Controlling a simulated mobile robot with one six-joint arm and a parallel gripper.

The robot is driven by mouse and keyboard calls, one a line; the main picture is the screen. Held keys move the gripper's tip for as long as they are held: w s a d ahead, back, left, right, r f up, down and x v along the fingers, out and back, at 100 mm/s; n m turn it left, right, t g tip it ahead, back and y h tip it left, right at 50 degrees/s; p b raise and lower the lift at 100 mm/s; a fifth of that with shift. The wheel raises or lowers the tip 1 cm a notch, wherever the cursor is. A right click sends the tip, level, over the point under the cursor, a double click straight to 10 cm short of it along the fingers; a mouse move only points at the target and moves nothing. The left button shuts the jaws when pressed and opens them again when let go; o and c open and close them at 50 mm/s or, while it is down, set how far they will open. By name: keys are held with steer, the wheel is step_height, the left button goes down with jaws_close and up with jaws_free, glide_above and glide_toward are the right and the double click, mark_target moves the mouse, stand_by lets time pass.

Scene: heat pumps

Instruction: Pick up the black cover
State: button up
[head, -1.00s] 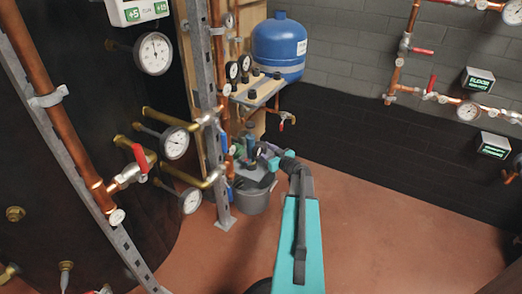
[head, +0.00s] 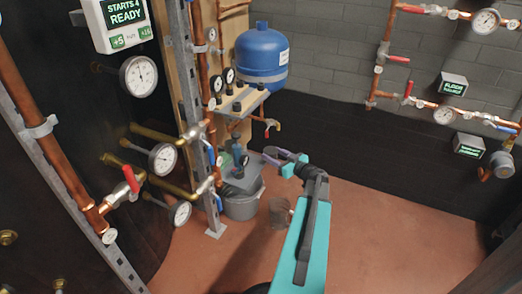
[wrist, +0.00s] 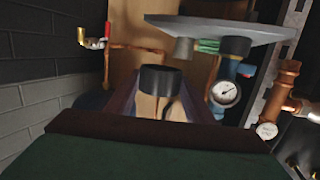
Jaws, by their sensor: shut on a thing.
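The black cover (wrist: 160,79) is a short dark cylinder, seen close up in the wrist view. In the head view my gripper (head: 270,154) is in the air, right of the grey bucket and below the blue tank. The cover is too small to make out there. A grey manifold plate (wrist: 220,30) shows upside down in the wrist view. It carries another black-capped fitting (wrist: 236,46) and a pale fitting without a black cap (wrist: 184,48).
A grey bucket (head: 243,206) is on the floor. Gauges, copper pipes and a metal upright (head: 188,100) crowd the left. A see-through brownish cylinder (head: 281,213) shows beside my arm. The floor right of my arm is clear.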

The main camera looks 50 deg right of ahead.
steer(key=s+d+p, duration=0.1)
steer(key=s, duration=0.6)
steer(key=shift+d, duration=0.4)
steer(key=shift+s, duration=0.1)
